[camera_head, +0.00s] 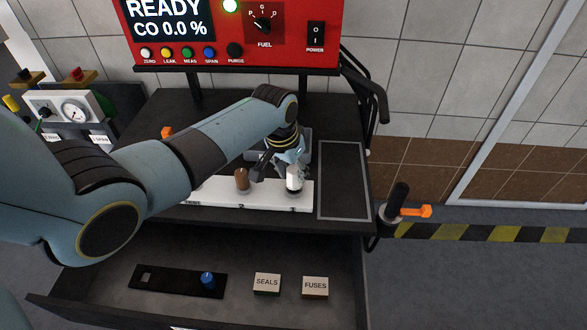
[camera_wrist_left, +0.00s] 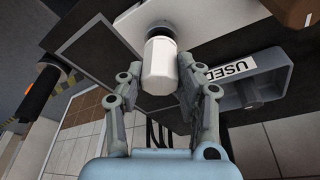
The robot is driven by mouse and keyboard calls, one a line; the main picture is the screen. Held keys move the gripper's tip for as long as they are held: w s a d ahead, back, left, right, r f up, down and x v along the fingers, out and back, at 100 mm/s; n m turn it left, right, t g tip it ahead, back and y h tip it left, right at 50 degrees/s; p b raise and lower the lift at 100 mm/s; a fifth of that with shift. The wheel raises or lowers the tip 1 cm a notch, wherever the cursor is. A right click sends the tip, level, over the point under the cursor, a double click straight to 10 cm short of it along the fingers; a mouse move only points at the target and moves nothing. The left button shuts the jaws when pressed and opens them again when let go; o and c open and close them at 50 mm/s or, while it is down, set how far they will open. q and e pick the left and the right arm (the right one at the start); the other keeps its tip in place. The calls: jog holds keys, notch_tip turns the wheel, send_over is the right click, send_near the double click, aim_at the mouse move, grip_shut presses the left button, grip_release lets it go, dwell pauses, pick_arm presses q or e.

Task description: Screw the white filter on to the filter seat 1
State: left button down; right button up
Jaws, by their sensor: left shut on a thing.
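A white filter (camera_head: 292,178) stands upright at the right part of the white block (camera_head: 265,205). In the left wrist view the white filter (camera_wrist_left: 160,67) is between the fingers of my left gripper (camera_wrist_left: 158,80), which is shut on it. A round dark-and-silver seat (camera_wrist_left: 160,30) shows at the filter's far end; I cannot tell whether the threads are engaged. My left gripper (camera_head: 278,172) reaches in from behind the block in the head view. A brown filter (camera_head: 242,179) stands to the left on the same block. My right gripper is not in view.
A grey bin (camera_wrist_left: 262,88) marked USED is beside the gripper. A red analyser (camera_head: 190,50) stands behind. The open drawer (camera_head: 240,307) in front holds SEALS (camera_head: 267,284) and FUSES (camera_head: 315,287) boxes and a blue-topped part (camera_head: 207,279). A black-handled tool (camera_head: 397,200) hangs at right.

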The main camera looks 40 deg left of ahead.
pick_arm(q)
jog(key=shift+f+b, duration=0.4)
jog(key=shift+f, duration=0.3)
jog(key=m+h, duration=0.1)
jog(key=m, duration=0.3)
jog(key=shift+a+m, duration=0.1)
jog(key=shift+m, duration=0.2)
jog(key=m+g+h, duration=0.1)
jog(key=m, duration=0.3)
jog(key=shift+m, duration=0.4)
jog(key=m+g, duration=0.1)
jog(key=m, duration=0.5)
jog(key=shift+w+m+g+h, duration=0.1)
jog(key=shift+m+g+h, duration=0.2)
jog(key=shift+m+g, duration=0.1)
jog(key=m+g, duration=0.1)
jog(key=m, duration=0.4)
jog(key=shift+f+m, duration=0.1)
jog(key=shift+m, duration=0.2)
jog(key=c, duration=0.8)
grip_release()
jog(key=shift+w, duration=0.1)
